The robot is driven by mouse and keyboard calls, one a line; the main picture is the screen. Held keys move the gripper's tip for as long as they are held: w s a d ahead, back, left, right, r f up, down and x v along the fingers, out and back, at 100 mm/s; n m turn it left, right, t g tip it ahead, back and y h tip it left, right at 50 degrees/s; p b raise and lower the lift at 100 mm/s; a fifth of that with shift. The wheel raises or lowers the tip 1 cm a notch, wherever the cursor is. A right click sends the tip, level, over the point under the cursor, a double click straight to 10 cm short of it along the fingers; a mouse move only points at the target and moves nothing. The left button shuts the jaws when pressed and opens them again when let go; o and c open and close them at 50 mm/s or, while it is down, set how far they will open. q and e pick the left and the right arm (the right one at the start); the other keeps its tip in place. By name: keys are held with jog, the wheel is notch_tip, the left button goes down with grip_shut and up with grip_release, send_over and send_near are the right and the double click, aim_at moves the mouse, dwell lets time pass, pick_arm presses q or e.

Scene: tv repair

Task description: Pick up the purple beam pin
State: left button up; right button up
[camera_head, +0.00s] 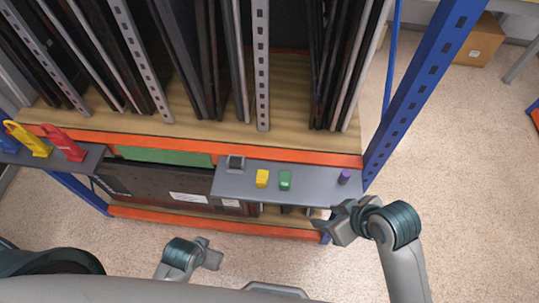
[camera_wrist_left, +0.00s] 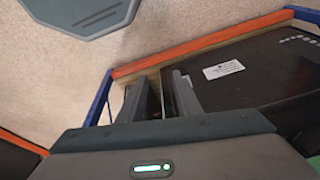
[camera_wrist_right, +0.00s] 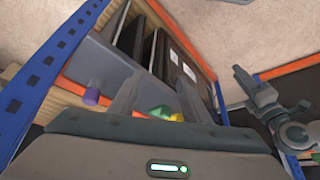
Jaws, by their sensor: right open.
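The purple beam pin (camera_head: 344,177) stands upright near the right end of a grey shelf (camera_head: 318,188) on the front of the rack. It also shows in the right wrist view (camera_wrist_right: 92,97), to the left of the fingers. My right gripper (camera_head: 338,222) is open and empty, in front of the shelf and below the pin in the head view, apart from it. My left gripper (camera_head: 208,254) is low in front of the rack, away from the pin. Its fingers (camera_wrist_left: 161,95) stand apart with nothing held between them.
A yellow piece (camera_head: 262,178), a green piece (camera_head: 285,180) and a grey piece (camera_head: 236,163) sit left of the pin. A blue post (camera_head: 400,105) rises close to its right. Red (camera_head: 64,145) and yellow (camera_head: 28,140) items stand on a left shelf.

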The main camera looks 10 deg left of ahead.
aim_at(343, 174)
jog(key=w+a+r+n, duration=0.2)
jog(key=w+a+r+n+g+y, duration=0.1)
jog(key=w+a+r+n, duration=0.1)
jog(key=a+r+n, duration=0.1)
jog(key=shift+w+a, duration=0.1)
pick_arm(q)
jog(key=s+f+g, duration=0.1)
jog(key=s+f, duration=0.3)
jog(key=f, duration=0.6)
jog(key=s+f, duration=0.3)
jog(key=f, duration=0.8)
jog(key=s+a+f+g, duration=0.1)
jog(key=s+a+f, duration=0.2)
jog(key=s+f, duration=0.7)
jog(key=s, duration=0.4)
jog(key=shift+s+a+f, duration=0.15)
jog(key=shift+a+f, duration=0.1)
pick_arm(e)
jog(key=w+d+r+n+g+h, duration=0.1)
jog(key=w+d+r+n+h, duration=0.2)
jog(key=r+n, duration=0.4)
jog(key=w+d+r+n+g+h, duration=0.1)
jog(key=w+d+r+n+h, duration=0.2)
jog(key=r+n, duration=0.3)
jog(key=shift+w+d+r+n, duration=0.4)
jog(key=shift+w+d+r, duration=0.15)
jog(key=shift+d+r, duration=0.15)
jog(key=shift+f, duration=0.1)
